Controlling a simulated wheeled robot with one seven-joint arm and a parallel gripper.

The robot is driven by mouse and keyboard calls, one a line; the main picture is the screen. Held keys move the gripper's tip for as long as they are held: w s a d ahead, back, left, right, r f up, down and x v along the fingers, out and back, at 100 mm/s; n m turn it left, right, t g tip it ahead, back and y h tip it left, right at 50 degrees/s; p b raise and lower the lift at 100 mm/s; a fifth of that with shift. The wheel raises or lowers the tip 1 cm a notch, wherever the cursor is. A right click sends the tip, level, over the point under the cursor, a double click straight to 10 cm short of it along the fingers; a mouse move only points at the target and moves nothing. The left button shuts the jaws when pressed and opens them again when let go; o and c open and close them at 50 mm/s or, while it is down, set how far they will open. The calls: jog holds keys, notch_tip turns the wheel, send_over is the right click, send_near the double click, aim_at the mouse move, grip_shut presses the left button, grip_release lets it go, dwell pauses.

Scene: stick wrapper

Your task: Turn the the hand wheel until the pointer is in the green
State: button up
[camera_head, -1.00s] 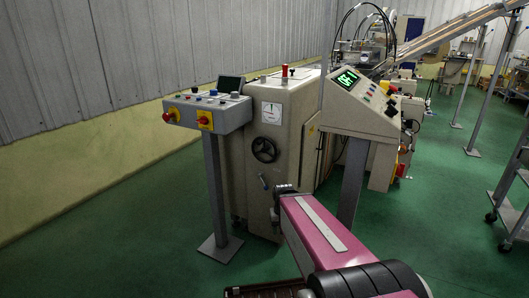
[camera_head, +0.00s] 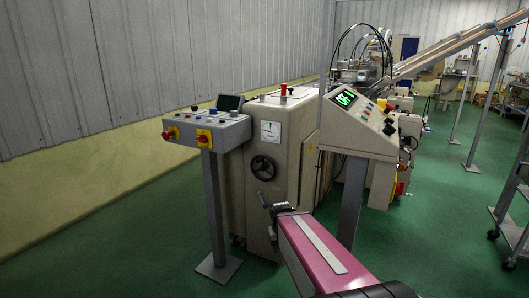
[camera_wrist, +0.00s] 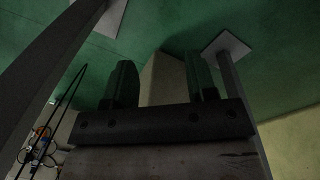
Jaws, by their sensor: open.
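The black hand wheel (camera_head: 263,168) is on the front of the beige machine cabinet. Above it is a white square gauge (camera_head: 270,132) with a small green mark; its pointer is too small to read. My gripper (camera_head: 270,209) is at the end of my pink arm, low and slightly right of the wheel in the picture, apart from it. In the wrist view my gripper (camera_wrist: 162,78) has its two dark fingers spread wide, with nothing held between them. The wheel cannot be made out in the wrist view.
A control box (camera_head: 207,131) with red and yellow switches stands on a grey post (camera_head: 214,205) left of the wheel. A slanted console (camera_head: 355,125) with a green-lit display stands to the right on another post (camera_head: 353,200). Green floor (camera_head: 120,245) is free at left.

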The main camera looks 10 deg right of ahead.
jog(key=w+d+r+n+t+h, duration=0.1)
jog(key=w+r+n+t+h, duration=0.1)
jog(key=w+n+h, duration=0.35)
jog(key=n+t+h, duration=0.5)
jog(key=n+t, duration=0.7)
jog(key=n, duration=0.1)
send_near(257, 162)
jog(key=w, duration=0.2)
jog(key=x, duration=0.7)
jog(key=d+x, duration=0.1)
jog(key=x, duration=0.3)
jog(key=shift+s+r, duration=0.1)
jog(key=shift+s, duration=0.35)
grip_shut()
